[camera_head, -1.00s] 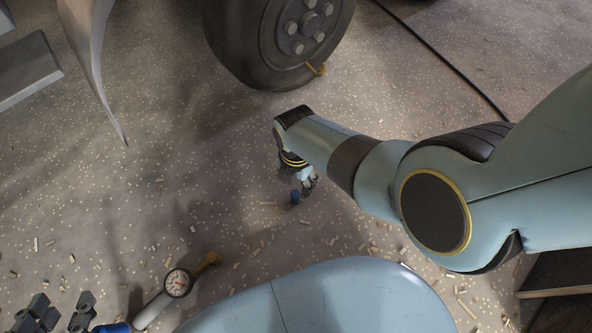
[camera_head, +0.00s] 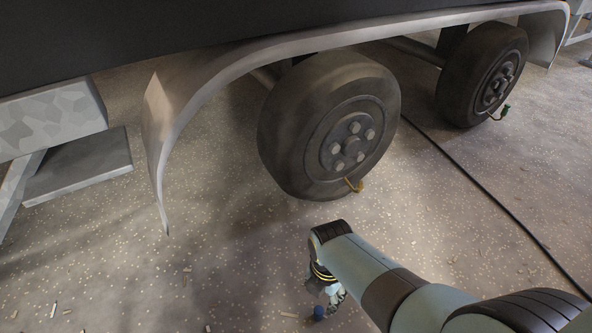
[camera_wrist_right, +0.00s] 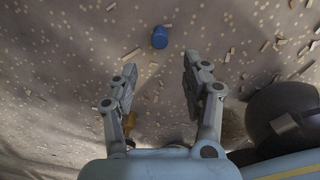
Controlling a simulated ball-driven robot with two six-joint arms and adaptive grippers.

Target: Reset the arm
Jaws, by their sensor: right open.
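My right arm, pale blue with dark joints, comes in from the lower right in the head view. Its gripper (camera_head: 335,294) points down in front of the near wheel and is partly hidden by the wrist. In the right wrist view the two grey fingers (camera_wrist_right: 160,72) stand apart with nothing between them. A small blue cylinder (camera_wrist_right: 160,37) lies on the floor beyond the fingertips. It also shows beside the gripper in the head view (camera_head: 319,312). My left gripper is not in view.
A trailer wheel (camera_head: 335,125) with a yellowish valve piece (camera_head: 354,186) stands behind the arm. A second wheel (camera_head: 482,75) has a green-tipped valve. A fender (camera_head: 163,150) and step (camera_head: 78,165) are at left. A black cable (camera_head: 480,185) crosses the floor, which has scattered chips.

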